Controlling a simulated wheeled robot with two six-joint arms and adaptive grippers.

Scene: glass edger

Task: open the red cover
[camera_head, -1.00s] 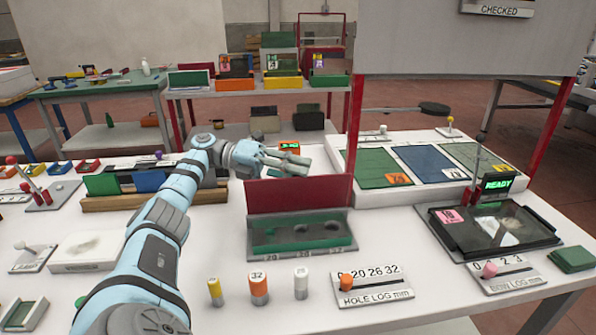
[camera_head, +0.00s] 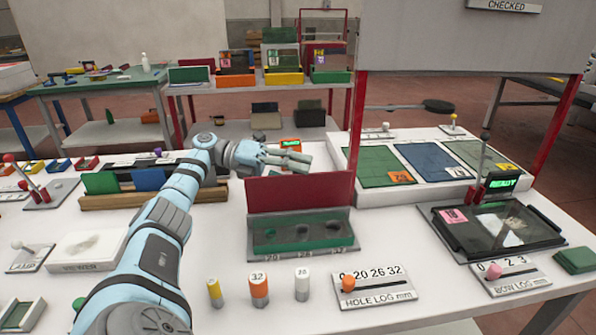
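The red cover (camera_head: 300,192) stands up along the back edge of a grey box, and the box's green plate (camera_head: 285,232) with a row of round holes is exposed in front of it. The marks 20, 26 and 32 run along the box's front edge. My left gripper (camera_head: 305,160) is just behind and above the cover's top edge, pointing right, with nothing seen in it. Whether its fingers touch the cover, and how far apart they are, is too small to tell. My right gripper is not in view.
A yellow, an orange and a white plug (camera_head: 302,287) stand in front of the box. The HOLE LOG slider (camera_head: 378,288) is to their right.

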